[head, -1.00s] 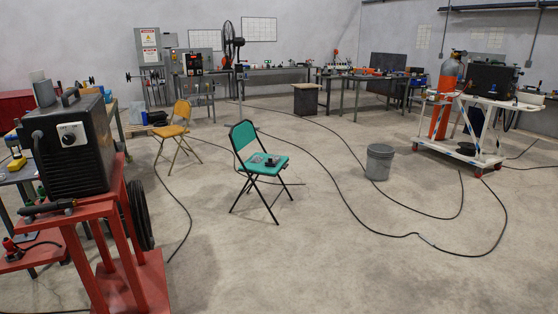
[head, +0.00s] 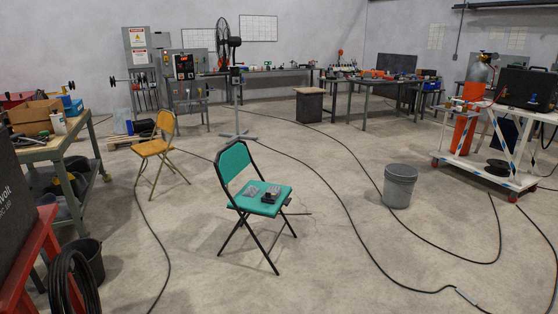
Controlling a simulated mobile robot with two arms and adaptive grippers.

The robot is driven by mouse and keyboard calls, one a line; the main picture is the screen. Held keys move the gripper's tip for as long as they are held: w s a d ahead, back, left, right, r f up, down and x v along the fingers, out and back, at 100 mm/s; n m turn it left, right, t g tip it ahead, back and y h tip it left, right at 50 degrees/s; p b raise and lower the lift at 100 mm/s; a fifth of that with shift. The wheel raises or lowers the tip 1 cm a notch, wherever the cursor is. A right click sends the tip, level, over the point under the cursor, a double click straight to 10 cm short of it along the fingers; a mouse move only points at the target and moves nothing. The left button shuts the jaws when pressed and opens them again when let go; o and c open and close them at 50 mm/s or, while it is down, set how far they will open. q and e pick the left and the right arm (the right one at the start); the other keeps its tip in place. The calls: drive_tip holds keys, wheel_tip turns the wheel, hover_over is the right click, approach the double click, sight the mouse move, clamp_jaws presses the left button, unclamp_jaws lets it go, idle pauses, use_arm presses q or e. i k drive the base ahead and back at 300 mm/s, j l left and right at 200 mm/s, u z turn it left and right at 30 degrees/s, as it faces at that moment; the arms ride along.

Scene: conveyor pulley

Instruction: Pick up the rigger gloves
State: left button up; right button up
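I cannot make out the rigger gloves for certain in the head view. Small grey and dark items (head: 271,194) lie on the seat of the green folding chair (head: 235,164) near the middle; they are too small to identify. Several small items, some orange (head: 376,73), lie on the back worktable (head: 390,83), also too small to name. Neither of my grippers is in view.
A yellow chair (head: 154,148) stands left of the green one. A red cart (head: 38,250), black bucket (head: 88,262) and workbench (head: 75,146) line the left. A grey bucket (head: 399,186) and white trolley (head: 470,162) stand right. Cables (head: 385,284) cross the open floor.

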sight(270, 196)
drive_tip(key=i, duration=1.85)
